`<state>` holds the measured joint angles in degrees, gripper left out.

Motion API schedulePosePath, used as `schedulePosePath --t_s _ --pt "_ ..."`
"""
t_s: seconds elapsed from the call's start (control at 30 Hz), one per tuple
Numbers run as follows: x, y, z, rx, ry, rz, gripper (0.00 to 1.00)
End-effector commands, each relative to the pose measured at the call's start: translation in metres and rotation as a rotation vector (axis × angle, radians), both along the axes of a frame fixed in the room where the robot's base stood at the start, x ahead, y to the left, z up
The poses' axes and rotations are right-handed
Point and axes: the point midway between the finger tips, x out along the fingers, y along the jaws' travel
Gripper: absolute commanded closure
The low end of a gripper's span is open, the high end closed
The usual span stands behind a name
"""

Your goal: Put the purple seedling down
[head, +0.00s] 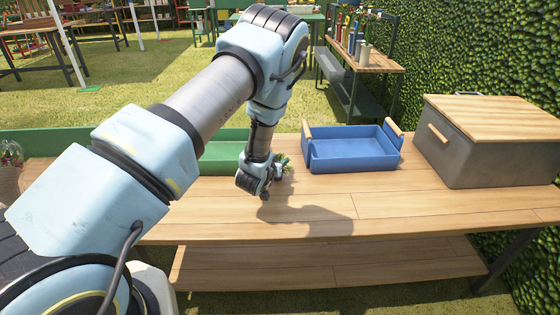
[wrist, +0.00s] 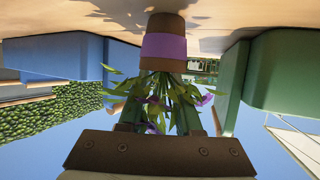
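The purple seedling shows in the wrist view as a brown pot with a purple band (wrist: 162,48). Green leaves and small purple flowers hang over the fingers; that view is upside down. My gripper (wrist: 160,112) has its two fingers partly apart around the plant and appears shut on the seedling; leaves hide the fingertips. In the head view my gripper (head: 268,184) is low over the wooden table (head: 400,205). Some leaves of the seedling (head: 282,161) show behind it. I cannot tell whether the pot touches the tabletop.
A green tray (head: 220,155) is behind and left of my gripper. A blue tray (head: 350,158) with wooden handles stands to the right. A grey box with a wooden lid (head: 480,145) is at the far right. The tabletop in front is clear.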

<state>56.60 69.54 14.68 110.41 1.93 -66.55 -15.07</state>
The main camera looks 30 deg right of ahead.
Motion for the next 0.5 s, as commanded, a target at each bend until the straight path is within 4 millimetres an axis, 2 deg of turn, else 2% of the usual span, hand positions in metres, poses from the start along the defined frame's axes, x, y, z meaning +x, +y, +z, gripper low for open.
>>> schedulePosePath --t_s 0.03,0.2,0.5 --pt "0.0000 0.0000 0.0004 0.000 0.000 0.000 0.60" --pt "0.0000 0.0000 0.0004 0.000 0.000 0.000 0.41" --pt "-0.0001 -0.0001 0.0034 0.000 0.000 0.000 0.41"
